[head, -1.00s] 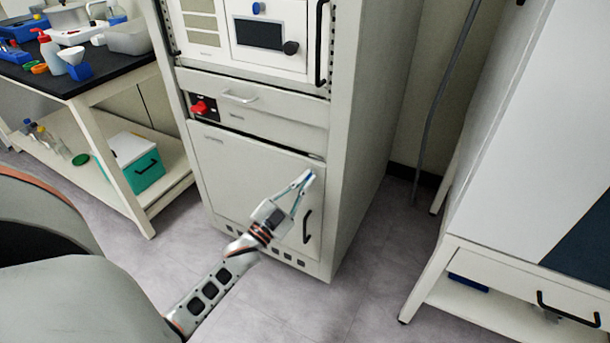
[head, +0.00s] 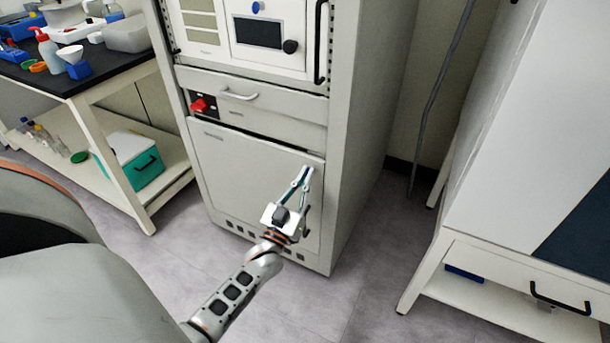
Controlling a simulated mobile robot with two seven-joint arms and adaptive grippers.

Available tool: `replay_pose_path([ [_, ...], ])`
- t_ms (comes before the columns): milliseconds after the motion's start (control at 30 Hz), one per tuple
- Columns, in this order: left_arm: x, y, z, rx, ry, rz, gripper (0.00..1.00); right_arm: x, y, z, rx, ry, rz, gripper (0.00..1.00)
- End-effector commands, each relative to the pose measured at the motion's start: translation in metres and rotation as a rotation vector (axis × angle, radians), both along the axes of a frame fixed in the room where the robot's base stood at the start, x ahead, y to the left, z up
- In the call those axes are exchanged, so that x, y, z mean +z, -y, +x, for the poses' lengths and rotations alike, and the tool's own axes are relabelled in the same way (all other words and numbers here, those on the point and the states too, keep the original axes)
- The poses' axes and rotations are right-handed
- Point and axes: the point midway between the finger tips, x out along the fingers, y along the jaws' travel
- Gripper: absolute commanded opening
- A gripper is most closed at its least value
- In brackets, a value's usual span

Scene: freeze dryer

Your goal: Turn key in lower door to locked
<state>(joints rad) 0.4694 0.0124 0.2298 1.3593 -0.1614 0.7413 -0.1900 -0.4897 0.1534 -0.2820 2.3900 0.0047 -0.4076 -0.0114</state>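The lower door (head: 245,175) is a pale panel low on the front of the tall cabinet, and it looks closed. My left gripper (head: 307,172) is in front of the door's upper right corner. Its two fingers run together at the tips, so it looks shut, with the tips at or very near the door. I cannot make out a key; the fingertips cover that spot. The door's black handle (head: 307,220) is partly hidden behind the gripper. My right gripper is not in view.
Above the door are a drawer with a pale handle (head: 239,96) and a red switch (head: 199,105). A bench (head: 90,85) with labware stands at the left. A white cabinet (head: 520,150) stands at the right. Grey floor (head: 365,270) lies open between.

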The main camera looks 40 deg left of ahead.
Motion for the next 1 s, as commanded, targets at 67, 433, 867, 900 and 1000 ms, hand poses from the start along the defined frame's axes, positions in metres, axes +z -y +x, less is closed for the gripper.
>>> replay_pose_path([
  [67, 0.0, 0.0, 0.0, 0.0, 0.002, -0.006, 0.0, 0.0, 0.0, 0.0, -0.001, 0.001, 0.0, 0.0],
  [433, 0.0, 0.0, 0.0, 0.0, 0.002, -0.006, 0.2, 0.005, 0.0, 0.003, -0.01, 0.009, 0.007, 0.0],
  [867, -0.002, 0.001, -0.004, -0.001, 0.0, -0.004, 0.21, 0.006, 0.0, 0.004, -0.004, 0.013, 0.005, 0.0],
  [900, -0.004, 0.002, -0.007, -0.001, -0.001, -0.004, 0.21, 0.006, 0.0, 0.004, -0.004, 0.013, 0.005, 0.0],
  [1000, -0.01, 0.005, -0.021, -0.001, -0.002, -0.005, 0.21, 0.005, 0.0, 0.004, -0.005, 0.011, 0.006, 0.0],
])
